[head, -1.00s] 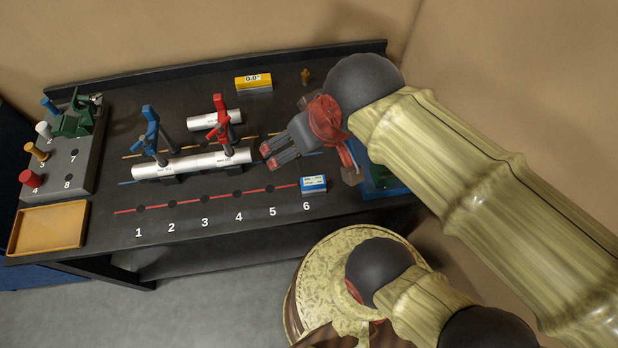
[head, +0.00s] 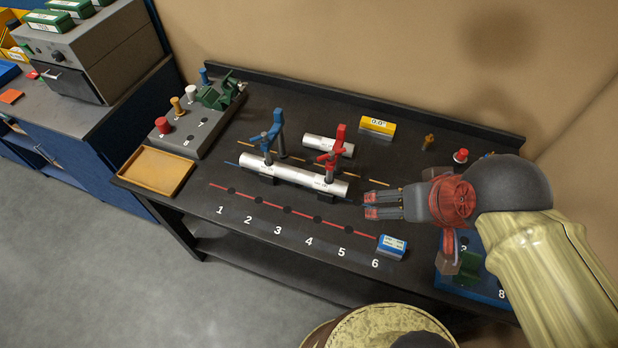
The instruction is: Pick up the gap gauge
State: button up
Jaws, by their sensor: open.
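No object is clearly marked as the gap gauge. A small blue and white block (head: 392,247) with print on its top lies by the number 6 on the bench. A yellow block (head: 377,126) with a "0.0" display stands at the back. I cannot tell whether either is the gauge. My gripper (head: 371,205) is open and empty, with its red-tipped fingers pointing left. It is just right of the long white tube's end and up-left of the blue and white block in the picture.
The long white tube (head: 292,176) carries blue (head: 266,142) and red (head: 334,152) upright clamps. A shorter tube (head: 322,145) lies behind. A tan tray (head: 157,172), a grey peg block (head: 205,132) and a green vise (head: 222,92) are at left. A blue tray (head: 450,282) is at right.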

aim_at(389, 246)
jog(key=k+j+z, duration=0.1)
jog(key=z, duration=0.35)
jog(key=k+j+z, duration=0.1)
jog(key=z, duration=0.3)
jog(key=k+j+z, duration=0.1)
jog(key=j+z, duration=0.15)
jog(key=z, duration=0.2)
